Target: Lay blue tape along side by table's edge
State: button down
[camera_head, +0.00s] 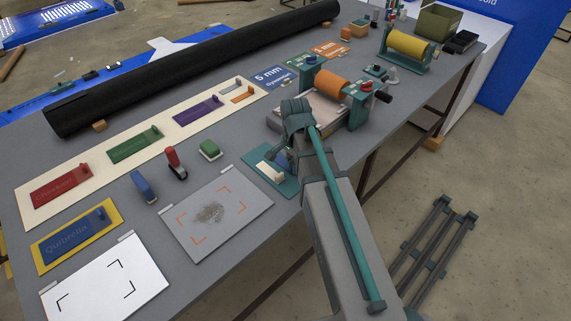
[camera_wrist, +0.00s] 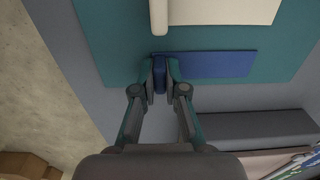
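The blue tape is a flat blue strip (camera_wrist: 215,64) with a small upright blue tab at its left end in the wrist view. It lies on a teal board (camera_wrist: 115,45) beside a cream piece (camera_wrist: 225,10). My gripper (camera_wrist: 160,75) has its fingertips on both sides of the blue tab, and they look shut on it. In the head view, the blue strip (camera_head: 282,160) shows in part on the teal board (camera_head: 283,184) near the table's front edge, beside the cream piece (camera_head: 269,171). My arm hides the fingertips there.
A roller press with an orange roll (camera_head: 331,88) stands just behind my arm. A grey plate with corner marks (camera_head: 245,214) lies left of the teal board. Red (camera_head: 175,160), blue (camera_head: 143,187) and green (camera_head: 210,149) hand tools stand on the table.

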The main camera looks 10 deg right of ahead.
jog(key=shift+r+p, duration=1.65)
jog(key=shift+r, duration=0.35)
jog(key=shift+w, duration=0.1)
jog(key=w+r+n, duration=0.5)
jog(key=r+n, duration=0.6)
jog(key=shift+w+n, duration=0.3)
